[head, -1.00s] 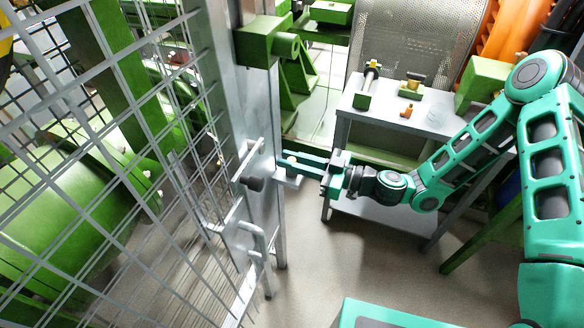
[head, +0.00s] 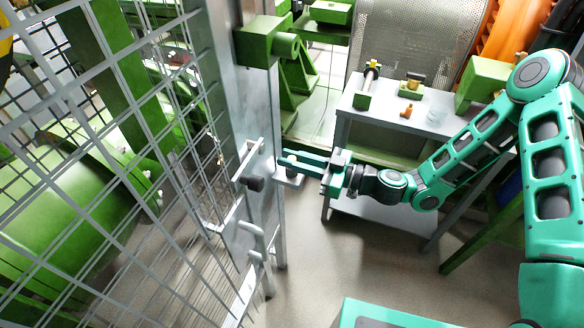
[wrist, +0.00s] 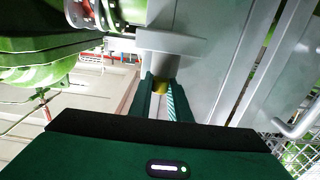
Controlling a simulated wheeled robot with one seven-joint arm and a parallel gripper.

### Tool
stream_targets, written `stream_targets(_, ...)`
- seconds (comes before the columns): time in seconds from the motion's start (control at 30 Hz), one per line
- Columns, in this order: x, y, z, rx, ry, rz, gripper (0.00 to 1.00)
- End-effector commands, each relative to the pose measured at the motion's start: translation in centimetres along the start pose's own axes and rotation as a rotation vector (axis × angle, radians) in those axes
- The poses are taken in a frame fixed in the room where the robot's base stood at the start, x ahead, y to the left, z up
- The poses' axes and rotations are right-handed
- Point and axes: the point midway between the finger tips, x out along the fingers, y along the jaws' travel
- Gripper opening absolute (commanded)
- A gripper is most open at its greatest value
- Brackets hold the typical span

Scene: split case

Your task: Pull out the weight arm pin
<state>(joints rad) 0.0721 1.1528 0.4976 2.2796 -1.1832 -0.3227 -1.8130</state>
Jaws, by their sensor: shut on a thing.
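My gripper (head: 290,161) is at the grey steel post (head: 262,205), reaching in from the right. Its green fingers are shut on a small pin. The rest of the pin is hidden by the collar and the fingers. In the head view a small grey bracket (head: 290,181) juts from the post just below the fingers. I cannot tell whether the pin is still fully seated.
A wire mesh gate (head: 110,170) with a handle (head: 258,240) fills the left. A grey table (head: 385,125) with small parts stands behind my arm. The floor (head: 340,262) in front is clear.

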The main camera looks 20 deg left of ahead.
Motion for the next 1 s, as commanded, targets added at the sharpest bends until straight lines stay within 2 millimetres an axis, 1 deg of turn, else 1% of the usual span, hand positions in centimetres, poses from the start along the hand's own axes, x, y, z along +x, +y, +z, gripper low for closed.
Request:
stream_targets(0.57, 0.0, 0.1, -0.1, -0.001, -0.001, 0.001, 0.00)
stream_targets(1.0, 0.0, 0.1, -1.5, -0.001, -0.001, 0.001, 0.00)
